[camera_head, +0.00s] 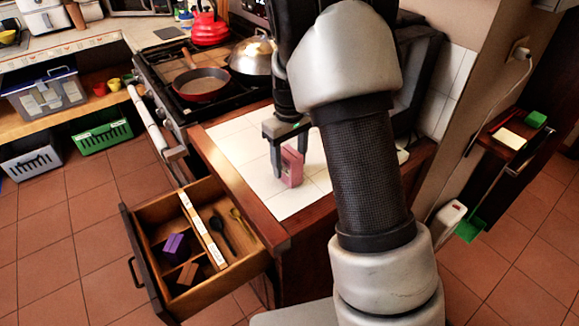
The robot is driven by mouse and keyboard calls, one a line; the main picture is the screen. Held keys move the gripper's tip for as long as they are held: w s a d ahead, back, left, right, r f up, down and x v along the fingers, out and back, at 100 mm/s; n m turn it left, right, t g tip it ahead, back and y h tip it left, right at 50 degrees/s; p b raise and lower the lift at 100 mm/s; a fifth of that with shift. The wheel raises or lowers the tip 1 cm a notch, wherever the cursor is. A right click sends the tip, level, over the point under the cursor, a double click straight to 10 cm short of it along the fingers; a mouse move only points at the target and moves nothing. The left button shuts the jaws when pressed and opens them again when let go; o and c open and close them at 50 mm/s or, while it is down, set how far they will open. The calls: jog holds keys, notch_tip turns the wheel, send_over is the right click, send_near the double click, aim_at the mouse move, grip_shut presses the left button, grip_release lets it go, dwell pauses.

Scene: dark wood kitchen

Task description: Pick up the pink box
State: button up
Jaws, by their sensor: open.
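The pink box (291,168) stands upright on the white tiled counter (236,147), near its right side. My gripper (289,166) points down at the box from above. Its two fingers are apart, one at the left of the box and the other toward its right side. The fingertips are close to the box. I cannot tell whether they touch it. My arm hides part of the counter behind and to the right.
An open drawer (208,276) below the counter holds a purple block (174,245), a brown block (187,273) and dark utensils. A stove with a red pan (202,85) and a lidded pan (251,57) stands behind. A wall borders the right.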

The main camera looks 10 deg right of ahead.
jog(key=shift+f, duration=1.45)
jog(key=c, duration=1.2)
